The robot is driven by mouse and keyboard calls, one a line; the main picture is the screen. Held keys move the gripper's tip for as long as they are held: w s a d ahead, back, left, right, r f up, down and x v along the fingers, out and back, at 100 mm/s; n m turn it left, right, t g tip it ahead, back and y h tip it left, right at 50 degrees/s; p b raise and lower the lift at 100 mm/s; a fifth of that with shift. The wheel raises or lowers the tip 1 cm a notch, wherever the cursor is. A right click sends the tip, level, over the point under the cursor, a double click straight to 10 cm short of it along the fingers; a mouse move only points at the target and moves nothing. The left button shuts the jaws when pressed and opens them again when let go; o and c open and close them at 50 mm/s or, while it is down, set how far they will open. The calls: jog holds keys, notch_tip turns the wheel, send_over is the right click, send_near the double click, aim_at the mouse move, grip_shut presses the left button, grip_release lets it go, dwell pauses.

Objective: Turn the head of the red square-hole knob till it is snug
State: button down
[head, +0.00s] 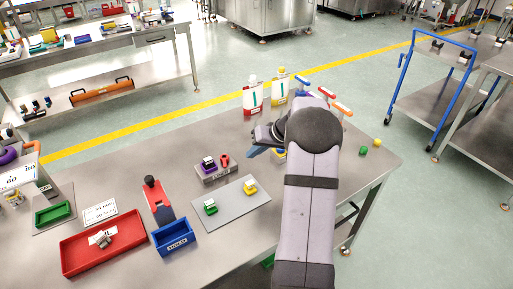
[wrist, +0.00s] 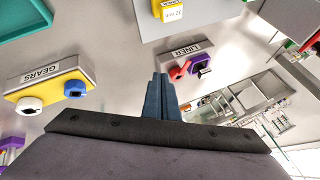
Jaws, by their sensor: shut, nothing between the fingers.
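In the wrist view the red part (wrist: 180,70) and the purple part (wrist: 199,63) sit on the block marked LINER (wrist: 186,52). My gripper (head: 257,152) is to the right of the block in the head view, apart from it. In the wrist view its blue fingers (wrist: 161,82) are together and empty.
A grey plate (head: 232,210) with green and yellow parts lies in front of the block. A blue bin (head: 174,238), a red tray (head: 103,243) and a red-and-black fixture (head: 158,202) stand left. Red-labelled (head: 252,98) and yellow-labelled bottles (head: 279,88) stand behind. A GEARS block (wrist: 50,83) shows left.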

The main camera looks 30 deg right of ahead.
aim_at(224, 162)
jog(key=p+x, duration=0.1)
jog(key=x, duration=0.3)
jog(key=shift+w+a+f, duration=0.2)
jog(key=shift+w+f, duration=0.05)
jog(key=shift+f, duration=0.05)
jog(key=a+p, duration=0.1)
jog(key=w+a+p, duration=0.1)
jog(key=shift+w+a+f, duration=0.25)
jog(key=shift+a, duration=0.05)
jog(key=shift+w+a+f, duration=0.1)
jog(key=shift+w+a, duration=0.2)
jog(key=shift+a, duration=0.25)
